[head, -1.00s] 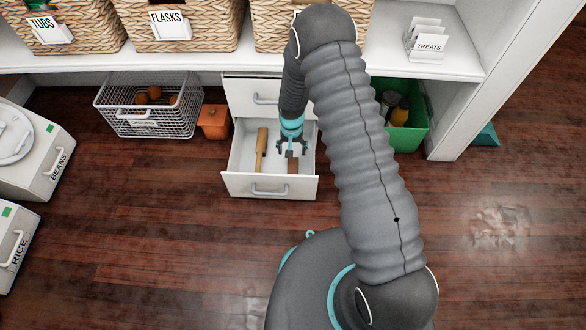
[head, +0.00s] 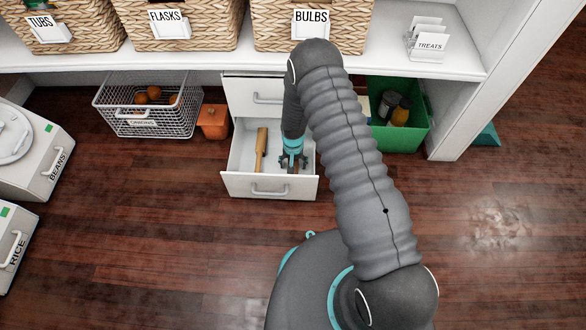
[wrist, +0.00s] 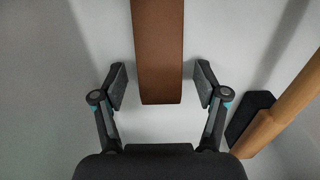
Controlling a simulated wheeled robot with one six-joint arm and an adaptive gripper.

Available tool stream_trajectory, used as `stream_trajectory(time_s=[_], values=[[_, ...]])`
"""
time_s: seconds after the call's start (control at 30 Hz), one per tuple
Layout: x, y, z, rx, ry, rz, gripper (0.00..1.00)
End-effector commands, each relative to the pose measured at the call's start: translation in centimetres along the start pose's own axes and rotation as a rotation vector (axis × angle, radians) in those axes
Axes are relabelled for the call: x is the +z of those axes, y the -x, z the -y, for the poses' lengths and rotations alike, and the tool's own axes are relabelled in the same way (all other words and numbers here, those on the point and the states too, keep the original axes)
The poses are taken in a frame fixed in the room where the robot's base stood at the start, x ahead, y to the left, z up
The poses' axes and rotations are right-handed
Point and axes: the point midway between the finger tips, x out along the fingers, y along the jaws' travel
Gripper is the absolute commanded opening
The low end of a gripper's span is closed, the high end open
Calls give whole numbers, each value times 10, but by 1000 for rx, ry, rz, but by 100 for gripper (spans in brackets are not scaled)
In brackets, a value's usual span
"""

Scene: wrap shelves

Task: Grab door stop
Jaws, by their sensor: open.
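The brown block that looks like the door stop (wrist: 158,45) lies on the floor of the open lower drawer (head: 240,186). In the wrist view it runs down from the top edge, its near end between my fingers. In the head view my gripper mostly hides it. My gripper (head: 293,164) is down inside the drawer; in the wrist view my gripper (wrist: 160,86) is open. One finger stands on each side of the block, with a visible gap on both sides. Nothing is held.
A wooden-handled tool (head: 261,147) lies left of my gripper in the drawer. The drawer walls surround my gripper closely. A wire basket (head: 150,112) and an orange pot (head: 213,121) stand left, a green bin (head: 408,137) right. A teal object (head: 487,136) sits beyond the shelf's side.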

Motion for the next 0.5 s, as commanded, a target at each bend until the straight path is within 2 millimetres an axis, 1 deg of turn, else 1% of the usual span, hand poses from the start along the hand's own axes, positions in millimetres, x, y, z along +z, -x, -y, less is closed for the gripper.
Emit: stream_trajectory(time_s=[0.13,0.17,0.2,0.27,0.3,0.37,0.4,0.5], values=[[0,0,0,0,0,0,73],[0,0,0,0,0,0,68],[0,0,0,0,0,0,58],[0,0,0,0,0,0,43],[0,0,0,0,0,0,33],[0,0,0,0,0,0,18],[0,0,0,0,0,0,8],[0,1,0,0,0,0,7]])
